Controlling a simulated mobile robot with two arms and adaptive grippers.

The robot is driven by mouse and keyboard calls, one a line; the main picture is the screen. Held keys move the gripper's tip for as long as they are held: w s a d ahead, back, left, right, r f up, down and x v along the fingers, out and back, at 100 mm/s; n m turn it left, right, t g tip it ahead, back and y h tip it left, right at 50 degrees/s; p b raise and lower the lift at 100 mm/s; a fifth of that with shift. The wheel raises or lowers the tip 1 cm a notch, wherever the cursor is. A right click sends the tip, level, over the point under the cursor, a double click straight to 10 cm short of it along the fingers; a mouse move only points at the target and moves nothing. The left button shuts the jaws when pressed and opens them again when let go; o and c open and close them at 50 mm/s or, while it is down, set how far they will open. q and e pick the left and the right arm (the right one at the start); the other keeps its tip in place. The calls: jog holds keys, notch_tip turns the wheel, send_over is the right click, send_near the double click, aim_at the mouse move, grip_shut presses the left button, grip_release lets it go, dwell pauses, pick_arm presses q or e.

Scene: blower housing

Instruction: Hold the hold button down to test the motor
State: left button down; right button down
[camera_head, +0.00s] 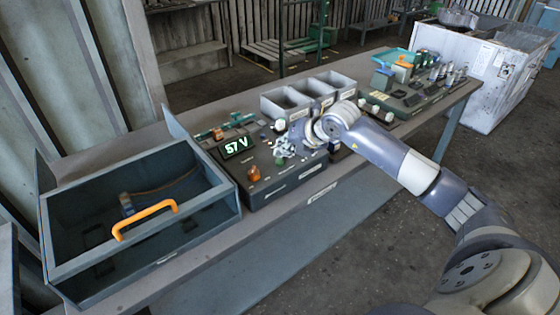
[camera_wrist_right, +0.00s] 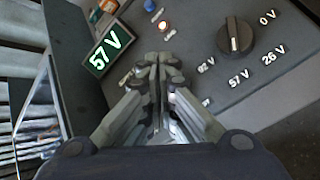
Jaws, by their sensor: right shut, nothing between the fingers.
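The test panel (camera_head: 275,185) is a dark sloped box on the bench. Its green display (camera_head: 237,147) reads 57 V and also shows in the right wrist view (camera_wrist_right: 107,51). My right gripper (camera_head: 284,150) is over the panel; in the right wrist view its fingertips (camera_wrist_right: 160,68) are together with nothing between them. I cannot tell which control is the hold button; the fingers hide part of the panel, and contact is unclear. My left gripper is out of view.
An open grey bin with an orange handle (camera_head: 146,218) stands left of the panel. Grey trays (camera_head: 290,103) stand behind it. Another panel (camera_head: 400,100) with several small parts is at the bench's far right. The floor in front is clear.

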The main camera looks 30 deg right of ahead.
aim_at(283, 160)
dwell(0.8)
jog(key=shift+f+b, duration=0.4)
jog(key=shift+b, duration=0.15)
jog(key=shift+f+b, duration=0.45)
jog(key=shift+f, duration=0.05)
dwell(1.3)
jog(key=shift+r, duration=0.1)
dwell(1.0)
jog(key=shift+r+p, duration=0.4)
jog(key=shift+r, duration=0.45)
jog(key=shift+r+p, duration=1.4)
jog(key=shift+r, duration=1.15)
jog(key=shift+f, duration=0.1)
